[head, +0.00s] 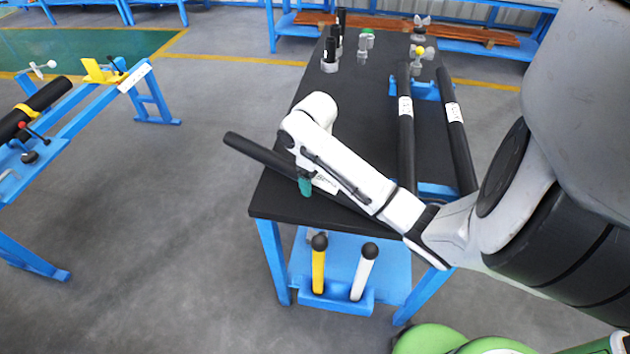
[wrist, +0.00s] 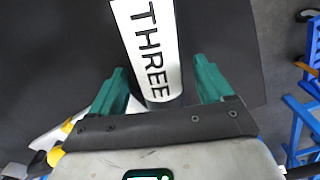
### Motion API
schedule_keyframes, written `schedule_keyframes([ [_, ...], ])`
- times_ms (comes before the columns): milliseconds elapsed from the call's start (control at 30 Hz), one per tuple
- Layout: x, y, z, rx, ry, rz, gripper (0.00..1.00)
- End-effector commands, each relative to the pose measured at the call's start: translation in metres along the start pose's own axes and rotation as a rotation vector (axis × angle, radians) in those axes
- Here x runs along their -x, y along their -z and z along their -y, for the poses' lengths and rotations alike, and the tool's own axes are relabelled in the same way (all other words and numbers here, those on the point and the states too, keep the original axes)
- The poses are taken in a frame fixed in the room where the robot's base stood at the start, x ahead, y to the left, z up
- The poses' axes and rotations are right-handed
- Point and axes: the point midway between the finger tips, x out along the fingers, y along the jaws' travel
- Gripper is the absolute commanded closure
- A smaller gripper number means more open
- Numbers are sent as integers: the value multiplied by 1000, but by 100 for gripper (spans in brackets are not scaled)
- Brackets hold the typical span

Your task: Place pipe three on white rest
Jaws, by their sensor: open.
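Pipe three is a long black pipe (head: 251,148) lying aslant at the near end of the black-topped table, its left end sticking out past the edge. Its white label (wrist: 150,50) reads THREE in the wrist view. My gripper (head: 305,185) is over the pipe near the label, its green fingers pointing down. In the wrist view my gripper (wrist: 160,88) is open, one finger on each side of the pipe. My arm hides part of the pipe. A white lettered piece (head: 134,77) tops the end of the blue frame at left; I cannot tell whether it is the white rest.
Two labelled black pipes (head: 406,135) lie lengthwise on blue supports on the table (head: 330,110). Short black cylinders and clamps stand at its far end. A yellow rest (head: 97,71) and another black pipe (head: 35,107) are on the left frame. Open floor separates frame and table.

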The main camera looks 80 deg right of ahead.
Motion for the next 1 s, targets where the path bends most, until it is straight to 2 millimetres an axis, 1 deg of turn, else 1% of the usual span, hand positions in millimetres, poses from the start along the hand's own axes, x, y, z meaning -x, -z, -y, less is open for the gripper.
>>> schedule_keyframes([
  [167, 0, 0, 0, 0, 0, 0, 20],
  [1000, 0, 0, 0, 0, 0, 0, 100],
])
